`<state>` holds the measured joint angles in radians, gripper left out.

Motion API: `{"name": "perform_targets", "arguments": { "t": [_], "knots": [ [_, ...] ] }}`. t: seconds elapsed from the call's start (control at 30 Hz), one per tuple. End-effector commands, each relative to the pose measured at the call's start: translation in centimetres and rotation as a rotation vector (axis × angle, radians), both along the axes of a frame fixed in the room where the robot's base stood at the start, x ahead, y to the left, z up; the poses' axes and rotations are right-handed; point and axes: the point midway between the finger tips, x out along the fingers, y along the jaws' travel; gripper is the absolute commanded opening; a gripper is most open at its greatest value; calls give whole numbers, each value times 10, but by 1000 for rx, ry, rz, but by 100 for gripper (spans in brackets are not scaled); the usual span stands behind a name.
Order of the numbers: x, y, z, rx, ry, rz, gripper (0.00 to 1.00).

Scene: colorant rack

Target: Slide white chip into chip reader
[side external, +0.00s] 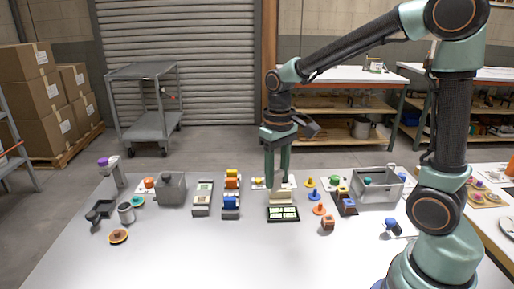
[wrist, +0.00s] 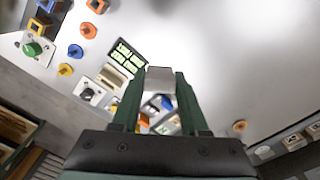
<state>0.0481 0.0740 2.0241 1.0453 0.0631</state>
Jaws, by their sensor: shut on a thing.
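My gripper (side external: 277,181) points down over the middle of the table, above a cream block behind a black tray. In the wrist view its fingers (wrist: 160,75) are shut on a pale grey-white chip (wrist: 159,79), which sticks out between the fingertips. In the side view the held chip is too small to make out clearly. A grey device with a pale top panel (side external: 203,197) stands left of the gripper. I cannot tell for sure whether it is the chip reader.
The black tray (side external: 269,214) holds several pale pieces; the cream block (side external: 281,197) stands behind it. Coloured pegs and a grey bin (side external: 376,190) are to the right.

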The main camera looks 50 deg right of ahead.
Motion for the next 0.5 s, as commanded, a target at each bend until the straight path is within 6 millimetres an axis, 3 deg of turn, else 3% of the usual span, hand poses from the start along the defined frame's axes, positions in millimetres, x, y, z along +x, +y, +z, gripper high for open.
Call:
{"name": "perform_targets", "arguments": {
  "t": [0.1,0.27,0.37,0.5],
  "knots": [
    [-14,12,7,0,-2,71,0],
    [-20,15,9,0,0,96,0],
    [-11,7,8,0,2,51,0],
    [17,-18,2,0,3,-96,0]
  ]
}}
